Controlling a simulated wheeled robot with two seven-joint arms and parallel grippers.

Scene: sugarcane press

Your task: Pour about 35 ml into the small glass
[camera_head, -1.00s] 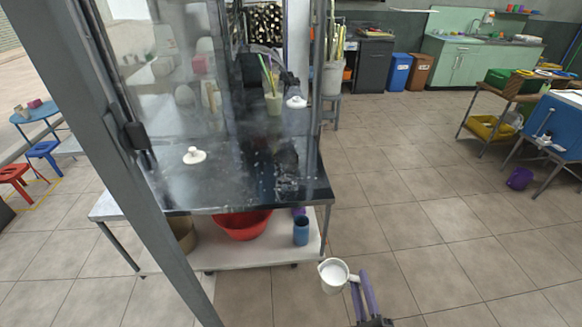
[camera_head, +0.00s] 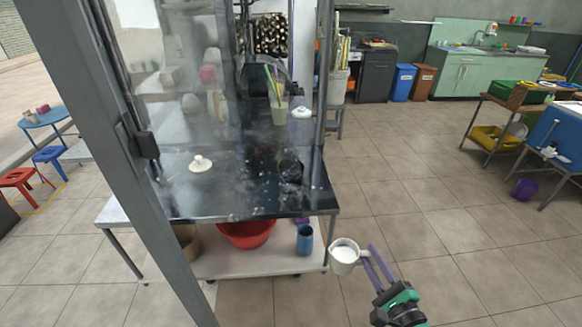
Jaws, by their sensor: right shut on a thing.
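My right gripper (camera_head: 375,264), with purple fingers, is shut on the handle of a white cup (camera_head: 341,268). The cup is upright, with something white inside, and is in front of the right corner of the dark-topped table (camera_head: 240,195). I cannot clearly pick out the small glass. A small dark or see-through object (camera_head: 291,171) stands on the table's right part, but I cannot tell what it is. A greenish cup with straws (camera_head: 279,113) stands further back. My left gripper is not in view.
A dirty clear panel and a grey post (camera_head: 150,200) stand in front of the table's left part. A white lidded-looking piece (camera_head: 200,164) sits on the tabletop. A red basin (camera_head: 246,234) and a blue cup (camera_head: 305,240) are on the lower shelf.

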